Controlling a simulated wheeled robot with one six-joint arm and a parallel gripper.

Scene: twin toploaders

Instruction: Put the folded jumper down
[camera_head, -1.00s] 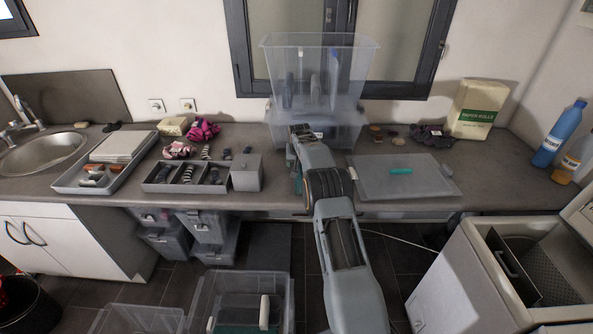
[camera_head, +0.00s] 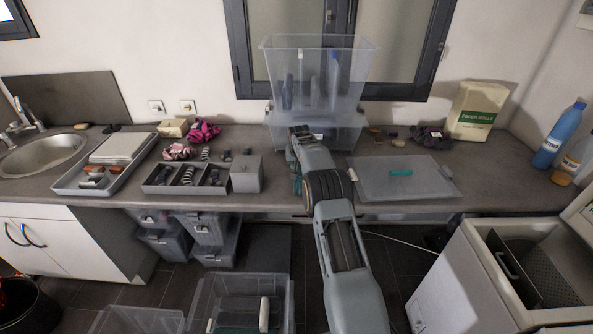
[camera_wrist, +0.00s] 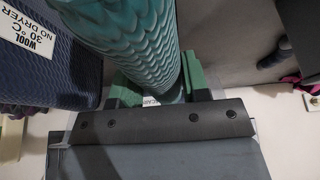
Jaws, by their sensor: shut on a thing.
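My gripper (camera_wrist: 160,88) shows in the wrist view with its green fingers on both sides of a thick teal piece with a wavy knit pattern, which looks like the folded jumper (camera_wrist: 137,42). The gripper is shut on it. The jumper's far end runs out of the top of the wrist view, so I cannot tell whether it touches a surface. In the head view my arm reaches over the counter (camera_head: 300,199) in front of the stacked clear boxes and hides most of the gripper and jumper.
Clear boxes (camera_head: 350,62) stand stacked by the window. A divided tray (camera_head: 160,188) is left.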

